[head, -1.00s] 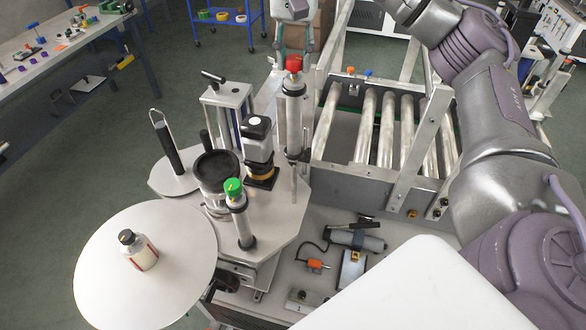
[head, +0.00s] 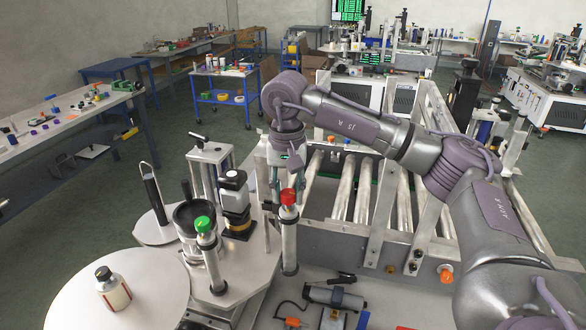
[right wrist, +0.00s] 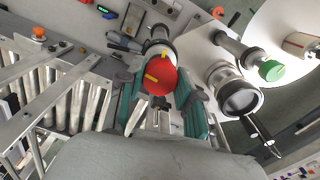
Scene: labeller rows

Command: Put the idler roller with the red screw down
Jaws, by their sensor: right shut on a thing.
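The idler roller with the red screw (head: 289,240) is a silver cylinder with black ends and a red knob on top. It hangs roughly upright from my right gripper (head: 288,182), whose fingers are shut on it near the top. In the head view its lower end shows just right of the machine plate (head: 225,292), near a bare thin pin (head: 268,238). I cannot tell its exact height. In the right wrist view the red knob (right wrist: 160,78) sits between the fingertips (right wrist: 158,105). My left gripper is not in view.
A green-screw roller (head: 210,255) stands on the plate beside a black-rimmed cylinder (head: 194,222) and a black-and-white sensor unit (head: 235,200). A round white disc (head: 150,290) carries a bottle (head: 112,290). A roller conveyor (head: 350,190) lies behind. Tools lie on the base in front.

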